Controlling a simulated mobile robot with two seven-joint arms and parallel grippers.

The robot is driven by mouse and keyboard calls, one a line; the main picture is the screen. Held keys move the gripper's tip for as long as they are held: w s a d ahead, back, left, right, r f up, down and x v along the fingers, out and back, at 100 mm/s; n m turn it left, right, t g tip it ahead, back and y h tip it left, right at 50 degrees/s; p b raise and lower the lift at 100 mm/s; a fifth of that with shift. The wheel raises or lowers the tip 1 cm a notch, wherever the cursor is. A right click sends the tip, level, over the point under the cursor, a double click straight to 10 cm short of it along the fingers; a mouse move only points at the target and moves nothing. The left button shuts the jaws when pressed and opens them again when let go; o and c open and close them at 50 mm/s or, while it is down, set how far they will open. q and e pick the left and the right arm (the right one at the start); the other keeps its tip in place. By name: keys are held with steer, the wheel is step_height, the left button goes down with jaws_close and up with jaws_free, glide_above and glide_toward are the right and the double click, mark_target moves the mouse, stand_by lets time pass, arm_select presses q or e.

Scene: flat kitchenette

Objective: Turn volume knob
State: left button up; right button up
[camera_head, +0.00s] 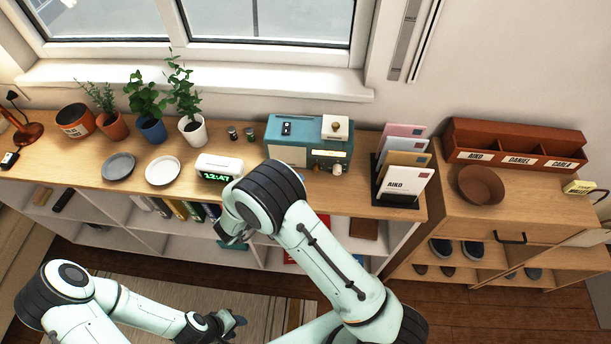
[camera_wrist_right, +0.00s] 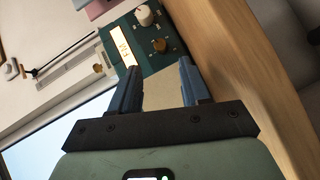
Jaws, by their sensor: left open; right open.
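A teal radio (camera_head: 283,134) stands on the long wooden shelf top, with a lit display and small knobs on its front. In the right wrist view the radio (camera_wrist_right: 163,66) shows a white knob (camera_wrist_right: 144,15) and a brown knob (camera_wrist_right: 158,46) beside the glowing display (camera_wrist_right: 123,50). I cannot read which knob is for volume. My right gripper (camera_wrist_right: 160,68) is open and empty, its fingers pointing at the radio front near the brown knob, apparently apart from it. My left gripper (camera_head: 237,322) is open and empty, low over the rug, far from the radio.
A digital clock (camera_head: 219,168) stands left of the radio, and a letter rack (camera_head: 397,200) right of it. Plates and potted plants (camera_head: 151,129) fill the left.

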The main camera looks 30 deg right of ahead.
steer(key=v, duration=0.5)
steer(key=shift+s+a+r, duration=0.1)
steer(key=shift+a, duration=0.3)
